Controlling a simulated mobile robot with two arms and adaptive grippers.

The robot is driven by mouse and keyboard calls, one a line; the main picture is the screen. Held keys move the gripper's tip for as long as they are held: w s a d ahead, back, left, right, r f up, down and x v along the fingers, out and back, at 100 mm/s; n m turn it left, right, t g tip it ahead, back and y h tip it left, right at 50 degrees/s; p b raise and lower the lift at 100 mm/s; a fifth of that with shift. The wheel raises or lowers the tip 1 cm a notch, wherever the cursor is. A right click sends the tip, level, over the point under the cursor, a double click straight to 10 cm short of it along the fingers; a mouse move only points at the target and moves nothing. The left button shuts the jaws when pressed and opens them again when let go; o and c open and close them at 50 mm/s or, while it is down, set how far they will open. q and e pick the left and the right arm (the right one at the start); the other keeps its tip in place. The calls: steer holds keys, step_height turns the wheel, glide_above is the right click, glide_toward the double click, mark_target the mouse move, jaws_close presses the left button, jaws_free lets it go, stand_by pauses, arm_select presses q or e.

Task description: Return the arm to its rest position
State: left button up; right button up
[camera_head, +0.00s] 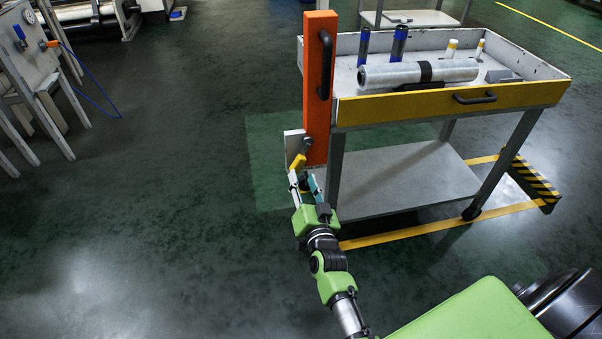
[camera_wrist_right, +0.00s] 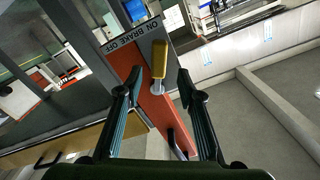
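My right gripper (camera_head: 303,183) is low at the left front corner of the cart, beside the foot of an upright orange post (camera_head: 319,85). In the right wrist view its two fingers (camera_wrist_right: 160,84) are spread apart with nothing held between them. A brake lever with a yellow grip (camera_wrist_right: 158,60) shows beyond and between the fingertips, on a plate marked "ON BRAKE OFF" (camera_wrist_right: 140,38). The lever also shows just above the fingers in the head view (camera_head: 298,162). Whether a finger touches it I cannot tell. My left gripper is not in view.
The cart (camera_head: 450,108) has a yellow front with a dark handle (camera_head: 474,98). A lower shelf (camera_head: 390,180) is bare. Open dark floor (camera_head: 150,200) spreads to the left.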

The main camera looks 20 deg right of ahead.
steer(key=shift+s, duration=0.15)
stand_by(0.3)
